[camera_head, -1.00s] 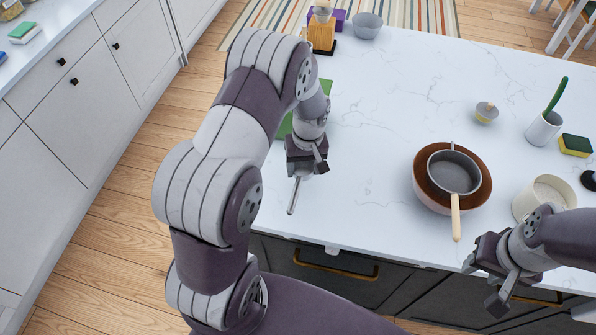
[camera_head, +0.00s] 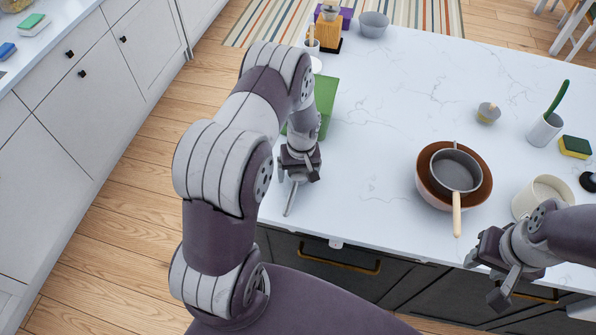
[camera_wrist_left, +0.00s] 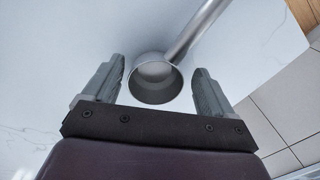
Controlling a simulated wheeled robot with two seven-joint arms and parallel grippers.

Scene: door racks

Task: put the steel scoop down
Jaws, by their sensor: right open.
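The steel scoop (camera_wrist_left: 157,82) shows in the left wrist view as a round cup with a long handle running to the upper right. It appears to rest on the white counter. My left gripper (camera_wrist_left: 157,88) is open around the cup, with a gap between each finger and its sides. In the head view my left gripper (camera_head: 300,172) is low over the counter's near left part, and the scoop's handle (camera_head: 290,200) points toward the front edge; the cup is hidden there. My right gripper (camera_head: 487,280) is open and empty at the front edge on the right.
A green board (camera_head: 327,100) lies just behind my left gripper. A brown bowl (camera_head: 425,190) with a pan (camera_head: 456,172) in it stands right of centre. A white canister (camera_head: 530,200) is near my right arm. The counter's middle is clear.

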